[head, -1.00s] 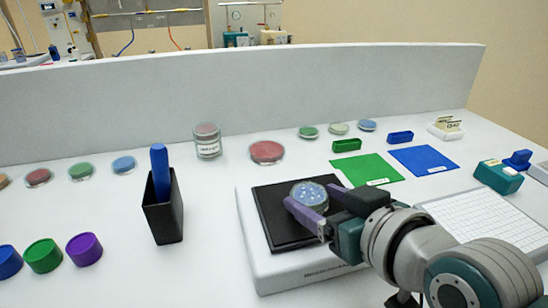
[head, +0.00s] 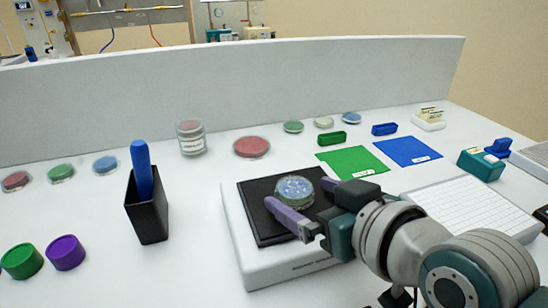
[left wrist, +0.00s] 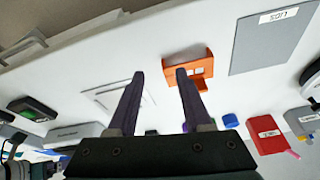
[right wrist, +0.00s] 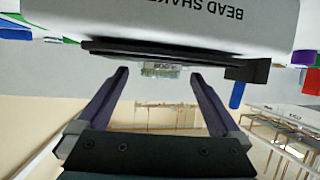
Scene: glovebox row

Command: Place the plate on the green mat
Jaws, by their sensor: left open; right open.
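The plate (head: 295,191) is a clear round dish with a mottled blue-green face. It sits on the black top (head: 252,215) of the white bead shaker. My right gripper (head: 297,195) is open, its purple fingers on either side of the plate. The plate's rim (right wrist: 158,70) shows between the fingertips in the right wrist view, with gaps beside it. The green mat (head: 352,161) lies flat behind the shaker, with a white label and no dish on it. My left gripper (left wrist: 159,74) is open and empty in the left wrist view, over other bench items.
A blue mat (head: 408,151) adjoins the green one. A green rack (head: 330,138) and small dishes (head: 293,127) stand behind. A low wall (head: 230,90) closes the back.

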